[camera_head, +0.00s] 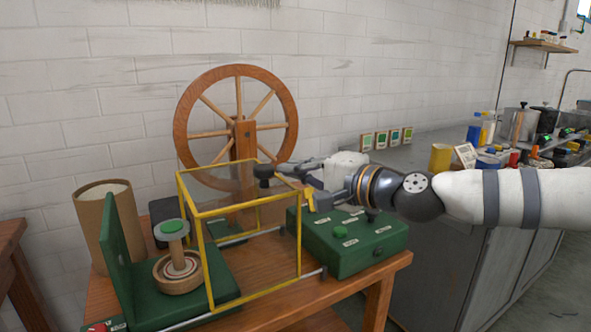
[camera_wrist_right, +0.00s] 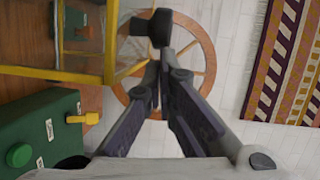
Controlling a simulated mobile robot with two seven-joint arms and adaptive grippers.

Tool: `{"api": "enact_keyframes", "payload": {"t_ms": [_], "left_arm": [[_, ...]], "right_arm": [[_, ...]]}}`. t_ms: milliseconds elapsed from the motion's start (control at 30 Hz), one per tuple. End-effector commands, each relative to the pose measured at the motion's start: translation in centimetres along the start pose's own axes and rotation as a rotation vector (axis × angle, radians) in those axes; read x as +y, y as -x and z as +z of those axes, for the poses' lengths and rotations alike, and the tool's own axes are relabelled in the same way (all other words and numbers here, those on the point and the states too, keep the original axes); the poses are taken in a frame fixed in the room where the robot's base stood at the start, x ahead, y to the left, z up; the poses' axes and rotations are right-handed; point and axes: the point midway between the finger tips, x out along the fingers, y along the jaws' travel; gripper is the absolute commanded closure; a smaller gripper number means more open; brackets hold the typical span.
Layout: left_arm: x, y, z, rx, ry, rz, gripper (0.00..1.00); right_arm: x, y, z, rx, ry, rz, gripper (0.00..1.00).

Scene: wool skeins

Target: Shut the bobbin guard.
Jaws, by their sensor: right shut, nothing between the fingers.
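The bobbin guard (camera_head: 252,204) is a clear box with a yellow frame, on rails on the wooden table. A black knob (camera_head: 264,171) sits at its upper edge; the knob also shows in the right wrist view (camera_wrist_right: 160,24). The bobbin (camera_head: 178,257), with a green top, stands at the left by an upright green plate (camera_head: 122,262). The guard's near left post is right of the bobbin in the picture. My right gripper (camera_head: 284,169) is shut and empty, its tips close beside the knob; contact is unclear. My left gripper is out of view.
A green control box (camera_head: 350,245) stands right of the guard, under my right arm. A spinning wheel (camera_head: 236,75) stands behind, and a brown cylinder (camera_head: 94,212) at the left. A grey counter (camera_head: 430,157) with several items lies at the right.

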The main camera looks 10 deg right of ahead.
Motion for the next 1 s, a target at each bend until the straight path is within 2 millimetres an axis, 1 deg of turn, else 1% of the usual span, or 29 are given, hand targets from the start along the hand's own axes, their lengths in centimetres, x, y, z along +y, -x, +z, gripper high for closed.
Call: {"api": "enact_keyframes", "payload": {"t_ms": [67, 133, 233, 400, 500, 600, 667, 1000], "left_arm": [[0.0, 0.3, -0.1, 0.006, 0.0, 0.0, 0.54], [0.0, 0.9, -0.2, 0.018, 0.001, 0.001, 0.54], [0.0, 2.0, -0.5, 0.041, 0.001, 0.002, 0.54], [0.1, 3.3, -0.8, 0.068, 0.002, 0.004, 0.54], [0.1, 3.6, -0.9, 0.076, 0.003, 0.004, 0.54], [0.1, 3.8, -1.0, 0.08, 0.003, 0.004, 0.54], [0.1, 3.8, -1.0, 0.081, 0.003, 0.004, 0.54], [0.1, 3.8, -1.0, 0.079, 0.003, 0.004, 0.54]], "right_arm": [[-0.3, -0.2, 0.7, -0.003, 0.002, -0.001, 1.0], [-0.7, -0.6, 2.0, -0.007, 0.003, -0.002, 1.0], [-1.3, -1.4, 4.7, -0.009, 0.006, -0.005, 1.0], [-1.7, -2.8, 9.0, -0.006, 0.006, -0.004, 1.0], [-1.6, -3.4, 10.7, -0.004, 0.004, -0.001, 1.0], [-1.5, -3.7, 11.7, -0.002, 0.003, 0.0, 1.0], [-1.5, -3.8, 12.0, -0.001, 0.002, 0.0, 1.0], [-1.3, -3.8, 12.0, 0.0, 0.0, 0.001, 1.0]]}}
